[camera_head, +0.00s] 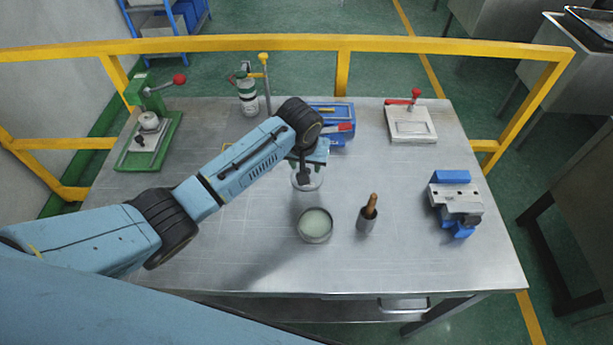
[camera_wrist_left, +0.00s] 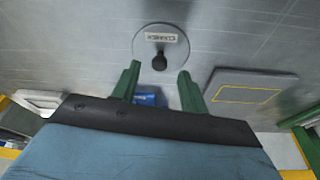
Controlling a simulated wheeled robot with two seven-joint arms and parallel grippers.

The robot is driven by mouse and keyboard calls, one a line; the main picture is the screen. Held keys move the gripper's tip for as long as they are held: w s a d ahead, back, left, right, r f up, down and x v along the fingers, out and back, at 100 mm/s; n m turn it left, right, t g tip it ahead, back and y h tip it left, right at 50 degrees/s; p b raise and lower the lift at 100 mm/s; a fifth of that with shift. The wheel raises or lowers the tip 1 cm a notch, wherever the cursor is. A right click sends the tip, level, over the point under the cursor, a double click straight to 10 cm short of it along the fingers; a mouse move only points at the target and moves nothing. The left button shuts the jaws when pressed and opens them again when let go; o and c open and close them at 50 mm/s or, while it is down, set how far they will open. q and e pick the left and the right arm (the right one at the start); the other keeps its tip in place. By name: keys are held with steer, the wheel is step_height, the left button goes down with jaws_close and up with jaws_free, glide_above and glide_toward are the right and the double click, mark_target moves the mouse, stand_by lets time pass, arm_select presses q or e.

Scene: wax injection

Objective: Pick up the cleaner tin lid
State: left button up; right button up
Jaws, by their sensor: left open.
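The cleaner tin lid (camera_head: 314,184) lies flat on the table behind the open tin (camera_head: 315,225), which holds pale contents. In the left wrist view the lid (camera_wrist_left: 142,48) is a round grey disc with a printed label and a dark upright knob (camera_wrist_left: 160,62). My left gripper (camera_wrist_left: 158,72) is open, with green fingertips on either side of the knob's line. It holds nothing, and I cannot tell its exact height above the knob. In the head view my left gripper (camera_head: 306,160) is over the lid and partly covers it. My right gripper is not in view.
A wooden-handled tool in a dark cup (camera_head: 365,221) stands right of the tin. A blue box (camera_head: 335,115) is behind the lid. A green press (camera_head: 152,130), a bottle (camera_head: 248,98), a white plate device (camera_head: 410,123) and a vise (camera_head: 456,200) stand around. The front table is clear.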

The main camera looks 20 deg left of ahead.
mark_target(316, 179)
arm_select(q)
steer(key=shift+x, duration=1.5)
steer(key=shift+c, duration=0.4)
jaws_close()
steer(key=shift+r, duration=0.15)
